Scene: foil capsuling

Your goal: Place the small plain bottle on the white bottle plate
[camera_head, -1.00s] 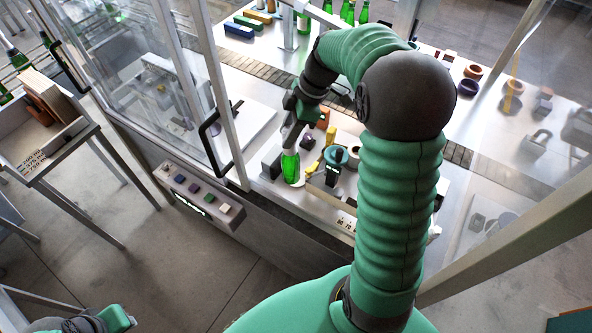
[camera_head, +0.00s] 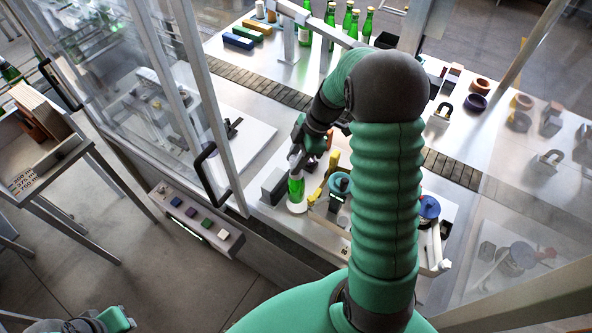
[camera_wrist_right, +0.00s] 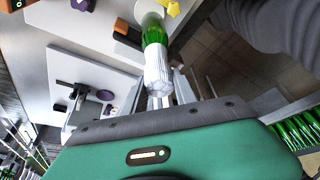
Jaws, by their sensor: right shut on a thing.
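My right gripper (camera_head: 297,163) is shut on the neck end of a small green bottle (camera_head: 296,187). The bottle is close to upright, its base at the round white bottle plate (camera_head: 299,209); I cannot tell whether it rests on it. In the right wrist view, the green body of the bottle (camera_wrist_right: 155,36) leads to a pale, silvery-white neck between the fingers of the right gripper (camera_wrist_right: 165,95). The white plate (camera_wrist_right: 147,9) shows around its base. My left gripper (camera_head: 112,320) is partly in view at the bottom left; its jaws are unclear.
A dark block (camera_head: 274,186) stands just left of the bottle, and a yellow piece (camera_head: 316,194) just right. A teal ring-shaped part (camera_head: 340,183) is farther right. A button panel (camera_head: 195,218) runs along the front. Several green bottles (camera_head: 347,20) stand at the back.

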